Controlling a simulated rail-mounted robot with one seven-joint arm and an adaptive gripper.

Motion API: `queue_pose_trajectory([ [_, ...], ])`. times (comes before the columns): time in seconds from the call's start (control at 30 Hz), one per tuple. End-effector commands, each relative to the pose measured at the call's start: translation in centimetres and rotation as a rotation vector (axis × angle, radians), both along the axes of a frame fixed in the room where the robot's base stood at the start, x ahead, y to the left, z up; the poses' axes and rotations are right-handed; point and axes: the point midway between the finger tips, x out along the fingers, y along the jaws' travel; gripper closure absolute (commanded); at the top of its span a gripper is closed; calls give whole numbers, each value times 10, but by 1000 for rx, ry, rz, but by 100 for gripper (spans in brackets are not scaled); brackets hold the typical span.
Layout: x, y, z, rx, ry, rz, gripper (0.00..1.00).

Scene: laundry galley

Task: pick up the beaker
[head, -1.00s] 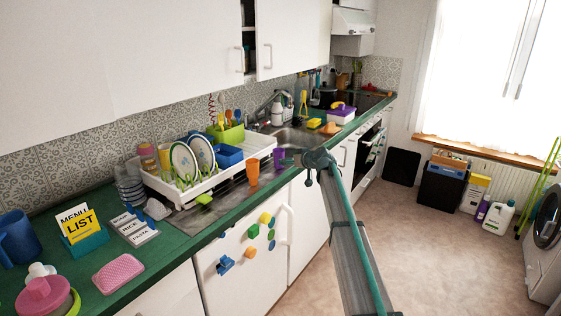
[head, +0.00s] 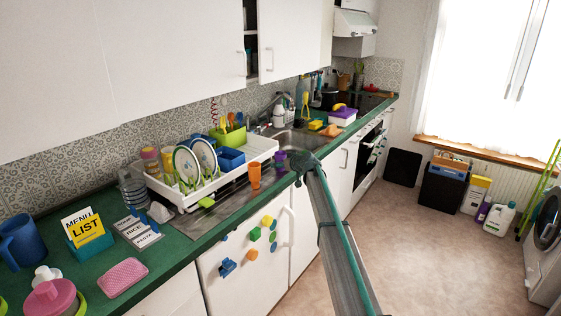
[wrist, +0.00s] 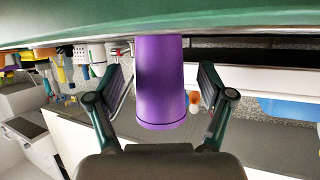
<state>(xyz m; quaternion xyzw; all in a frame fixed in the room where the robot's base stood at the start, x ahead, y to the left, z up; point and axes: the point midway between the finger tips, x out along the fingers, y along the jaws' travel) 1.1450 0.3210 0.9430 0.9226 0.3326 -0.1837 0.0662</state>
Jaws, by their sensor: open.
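In the wrist view, which looks upside down, the purple beaker (wrist: 160,85) fills the middle. My gripper (wrist: 160,80) is open there, with one finger on each side of the beaker. A gap shows between each finger and the beaker's wall, so I see no grip.
An orange cup (head: 254,176) stands left of the beaker on the counter. Behind it is a white dish rack (head: 180,195) with plates. The sink (head: 292,140) lies behind the beaker. Open floor (head: 420,240) lies right of the counter.

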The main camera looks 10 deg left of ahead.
Motion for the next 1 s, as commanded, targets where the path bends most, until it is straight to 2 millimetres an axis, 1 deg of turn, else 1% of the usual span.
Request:
queue_pose_trajectory([
  [0.03, 7, 5, -1, 0, 1, 1, 20],
  [0.1, 10, 7, -4, 0, 0, 0, 20],
  [0.33, 10, 8, -6, 0, 0, 0, 20],
  [0.37, 10, 8, -6, 0, 0, 0, 23],
  [0.4, 10, 8, -6, 0, 0, 0, 30],
  [0.67, 10, 8, -5, 0, 0, 0, 73],
  [0.7, 10, 8, -5, 0, 0, 0, 80],
  [0.77, 10, 8, -5, 0, 0, 0, 88],
  [1.0, 10, 8, -5, 1, -1, 0, 89],
])
